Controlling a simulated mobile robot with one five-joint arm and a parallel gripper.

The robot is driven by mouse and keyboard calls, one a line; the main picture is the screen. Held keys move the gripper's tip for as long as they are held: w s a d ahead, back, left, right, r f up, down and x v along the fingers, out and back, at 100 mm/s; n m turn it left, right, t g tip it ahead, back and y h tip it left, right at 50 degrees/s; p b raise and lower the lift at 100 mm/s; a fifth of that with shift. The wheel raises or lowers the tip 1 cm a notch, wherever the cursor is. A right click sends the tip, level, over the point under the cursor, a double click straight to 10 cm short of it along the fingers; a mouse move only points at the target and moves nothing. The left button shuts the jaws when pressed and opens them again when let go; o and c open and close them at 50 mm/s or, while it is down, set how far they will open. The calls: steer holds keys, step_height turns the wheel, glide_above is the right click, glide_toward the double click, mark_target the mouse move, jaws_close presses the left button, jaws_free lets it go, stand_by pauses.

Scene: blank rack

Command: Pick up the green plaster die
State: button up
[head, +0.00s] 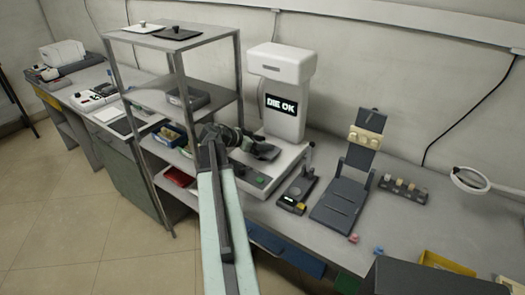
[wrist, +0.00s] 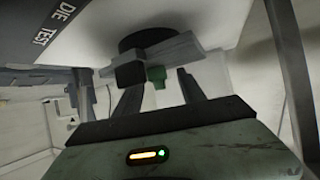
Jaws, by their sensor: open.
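The green die (wrist: 157,76) shows in the wrist view as a small dark-green block, just under a dark grey block and round disc (wrist: 145,40). My gripper (wrist: 159,86) is open. Its two fingers point at the die, one to each side in the picture, and I see no contact. I cannot tell how far beyond the fingertips the die lies. In the head view my gripper (head: 265,151) is at the front of the white test machine (head: 285,112), whose screen reads "DIE OK". The die is not visible there, probably hidden by my gripper.
A metal shelf rack (head: 178,85) stands close left of my arm. Right of the machine are a small dark device (head: 297,190), a dark stand (head: 340,203) and a rack of small blocks (head: 403,187). Small pink and blue pieces and a yellow tray (head: 447,264) lie on the bench.

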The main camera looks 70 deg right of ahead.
steer(key=shift+c, duration=0.2)
jaws_close()
steer(key=shift+r, duration=0.2)
